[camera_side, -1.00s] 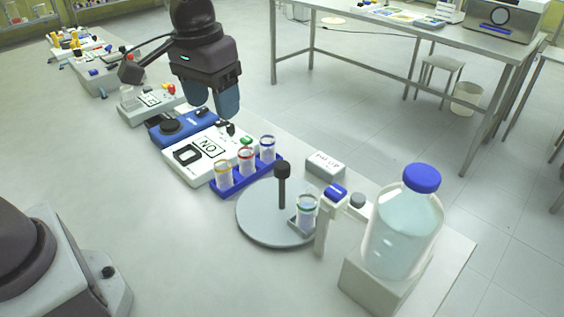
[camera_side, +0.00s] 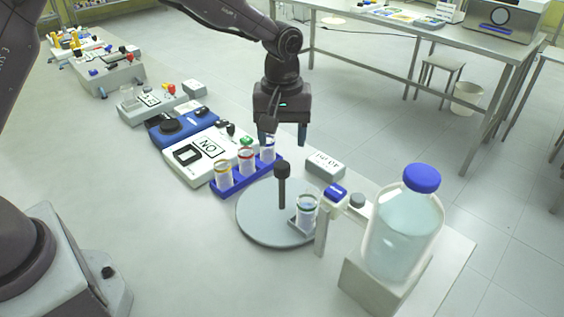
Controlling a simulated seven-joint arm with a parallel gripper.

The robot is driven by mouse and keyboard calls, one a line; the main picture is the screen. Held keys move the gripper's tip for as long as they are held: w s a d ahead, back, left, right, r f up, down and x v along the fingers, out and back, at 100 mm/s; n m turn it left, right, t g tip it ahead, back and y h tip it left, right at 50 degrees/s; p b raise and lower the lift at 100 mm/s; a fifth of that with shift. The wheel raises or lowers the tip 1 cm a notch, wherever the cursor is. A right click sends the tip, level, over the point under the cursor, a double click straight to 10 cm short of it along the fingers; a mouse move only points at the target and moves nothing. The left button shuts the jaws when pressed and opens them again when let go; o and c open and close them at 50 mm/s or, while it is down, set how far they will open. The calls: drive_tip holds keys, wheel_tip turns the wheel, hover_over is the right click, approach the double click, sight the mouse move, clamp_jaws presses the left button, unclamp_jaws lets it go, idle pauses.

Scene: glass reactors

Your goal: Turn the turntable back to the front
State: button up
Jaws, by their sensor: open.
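The turntable (camera_side: 262,222) is a round grey disc on the table. A dark post with a black knob (camera_side: 282,170) stands up from it. A glass vial (camera_side: 306,210) sits in a small holder at the disc's right side, close to the white dispenser post (camera_side: 322,230) with a blue top. My gripper (camera_side: 284,135) is open and points down. It hangs above and behind the turntable, near the right end of the blue rack, apart from the knob in the picture. Its fingers hold nothing that I can see.
A blue rack (camera_side: 232,187) with several capped vials stands left of the turntable. A large bottle with a blue cap (camera_side: 402,235) stands on a white block at the right. A grey labelled box (camera_side: 325,165) lies behind. The table front left is clear.

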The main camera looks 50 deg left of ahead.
sight(282, 164)
wheel_tip(282, 164, down, 7)
drive_tip(key=shift+f, duration=0.1)
idle(0.3)
clamp_jaws()
